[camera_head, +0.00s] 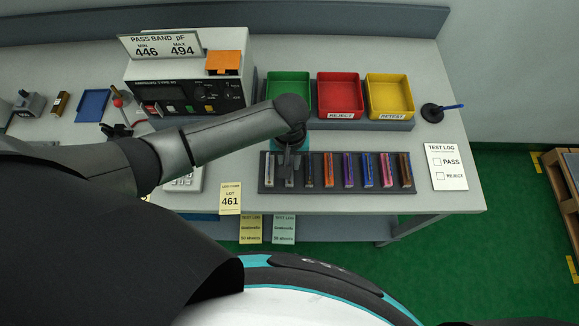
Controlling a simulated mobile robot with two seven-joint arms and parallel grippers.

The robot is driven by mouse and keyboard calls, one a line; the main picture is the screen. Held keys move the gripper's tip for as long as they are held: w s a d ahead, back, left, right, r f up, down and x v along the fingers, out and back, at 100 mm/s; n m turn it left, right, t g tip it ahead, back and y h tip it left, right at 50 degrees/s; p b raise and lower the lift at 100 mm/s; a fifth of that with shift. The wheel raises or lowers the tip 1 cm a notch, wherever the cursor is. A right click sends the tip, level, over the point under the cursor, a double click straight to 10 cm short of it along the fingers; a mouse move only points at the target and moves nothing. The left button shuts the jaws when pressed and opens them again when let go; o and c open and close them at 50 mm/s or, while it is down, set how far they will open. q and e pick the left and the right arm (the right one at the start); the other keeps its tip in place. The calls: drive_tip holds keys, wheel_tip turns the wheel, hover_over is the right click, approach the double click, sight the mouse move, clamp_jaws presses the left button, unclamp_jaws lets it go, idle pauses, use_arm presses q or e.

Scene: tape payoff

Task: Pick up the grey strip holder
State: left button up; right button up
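A dark rack (337,189) on the bench holds a row of slim upright strip holders. At its left end a greyish holder (270,172) stands beside my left gripper. Another holder (289,182) is mostly hidden under the gripper, with only its pale lower end showing. My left gripper (287,168) points down over the left part of the rack. I cannot tell whether its fingers are open or shut, or whether they touch a holder. My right gripper is not in view.
Green (289,85), red (339,96) and yellow (389,96) bins stand behind the rack. A meter box (187,85) is at the back left. A test log card (446,166) lies to the right, and a lot card (230,198) hangs at the front edge.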

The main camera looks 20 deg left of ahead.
use_arm(q)
clamp_jaws()
idle(1.1)
